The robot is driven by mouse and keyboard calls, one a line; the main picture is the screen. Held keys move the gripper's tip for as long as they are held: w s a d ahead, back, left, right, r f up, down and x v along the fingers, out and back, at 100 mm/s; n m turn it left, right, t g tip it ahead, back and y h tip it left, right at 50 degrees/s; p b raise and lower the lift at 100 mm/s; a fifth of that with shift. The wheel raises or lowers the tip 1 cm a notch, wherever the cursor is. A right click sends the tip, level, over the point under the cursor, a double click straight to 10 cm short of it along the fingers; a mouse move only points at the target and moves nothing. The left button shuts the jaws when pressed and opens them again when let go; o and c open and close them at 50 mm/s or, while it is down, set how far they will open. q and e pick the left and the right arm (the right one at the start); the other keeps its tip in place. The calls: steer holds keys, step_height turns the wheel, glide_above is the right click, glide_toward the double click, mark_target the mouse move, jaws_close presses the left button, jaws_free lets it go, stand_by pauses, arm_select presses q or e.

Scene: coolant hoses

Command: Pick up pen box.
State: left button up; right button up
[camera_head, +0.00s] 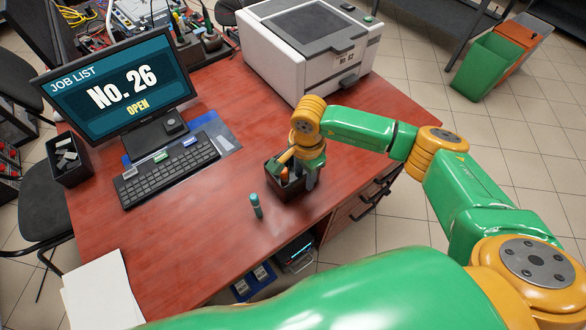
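The pen box (281,192) is a small dark open-topped box near the front edge of the red desk, with orange and green items sticking out of it. My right gripper (312,177) points down at the box's right side, with grey fingers by the rim. The gripper and wrist cover part of the box. I cannot tell whether the fingers are closed on its wall or touching it. My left gripper is out of view.
A teal marker (256,206) stands left of the box. A keyboard (166,170) and monitor (118,88) are at left, and a large grey-white machine (309,50) is behind. A dark bin (69,165) sits at the left edge.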

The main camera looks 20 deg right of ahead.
steer(key=shift+w+f, duration=0.2)
steer(key=shift+f, duration=0.25)
steer(key=shift+w+f, duration=0.15)
steer(key=shift+w, duration=0.15)
steer(key=shift+c, duration=0.2)
steer(key=shift+s, duration=0.25)
jaws_close()
steer(key=shift+w, duration=0.15)
